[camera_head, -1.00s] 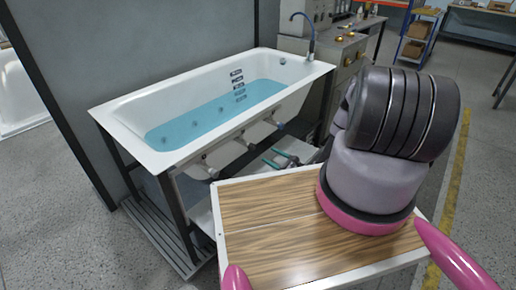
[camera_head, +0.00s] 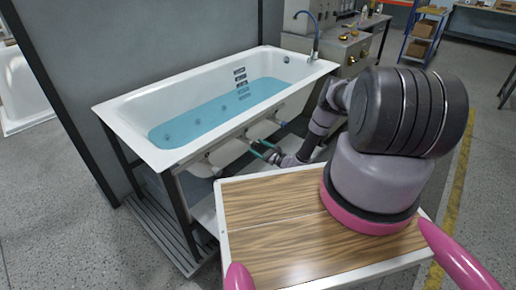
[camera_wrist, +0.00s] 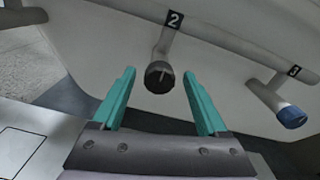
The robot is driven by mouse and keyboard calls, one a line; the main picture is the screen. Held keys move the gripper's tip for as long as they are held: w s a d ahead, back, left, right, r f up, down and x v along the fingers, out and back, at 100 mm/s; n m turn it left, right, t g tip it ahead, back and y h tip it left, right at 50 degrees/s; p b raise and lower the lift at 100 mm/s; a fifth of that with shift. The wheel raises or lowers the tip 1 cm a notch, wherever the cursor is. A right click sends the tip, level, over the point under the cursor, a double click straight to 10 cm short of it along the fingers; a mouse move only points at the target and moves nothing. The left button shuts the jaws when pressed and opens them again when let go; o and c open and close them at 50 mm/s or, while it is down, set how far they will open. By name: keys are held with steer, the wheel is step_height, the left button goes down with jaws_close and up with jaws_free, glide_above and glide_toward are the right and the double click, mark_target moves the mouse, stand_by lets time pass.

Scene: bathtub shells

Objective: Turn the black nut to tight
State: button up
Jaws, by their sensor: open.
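The black nut (camera_wrist: 159,77) sits on the end of a short grey pipe stub under the label "2" in the wrist view. My gripper (camera_wrist: 159,74) is open. Its two teal fingers lie to the left and right of the nut in the picture, with visible gaps on both sides. I cannot tell how far the fingertips are from it in depth. In the head view my gripper (camera_head: 262,150) is beside the bathtub's near side, under the rim. The nut is too small to make out there.
A blue nut (camera_wrist: 292,117) on another stub, labelled "3", is at the right of the wrist view. The white bathtub (camera_head: 130,107) holds blue water and stands on a dark frame with slats below. A wall (camera_head: 160,50) stands behind it.

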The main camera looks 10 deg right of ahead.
steer(key=shift+c, duration=0.3)
jaws_close()
steer(key=shift+m, duration=0.4)
steer(key=m, duration=0.3)
steer(key=shift+m, duration=0.3)
steer(key=m, duration=0.4)
steer(key=shift+m, duration=0.3)
steer(key=m, duration=0.4)
steer(key=shift+d+m, duration=0.1)
steer(key=shift+m, duration=0.2)
steer(key=shift+f+m, duration=0.1)
steer(key=shift+m, duration=2.1)
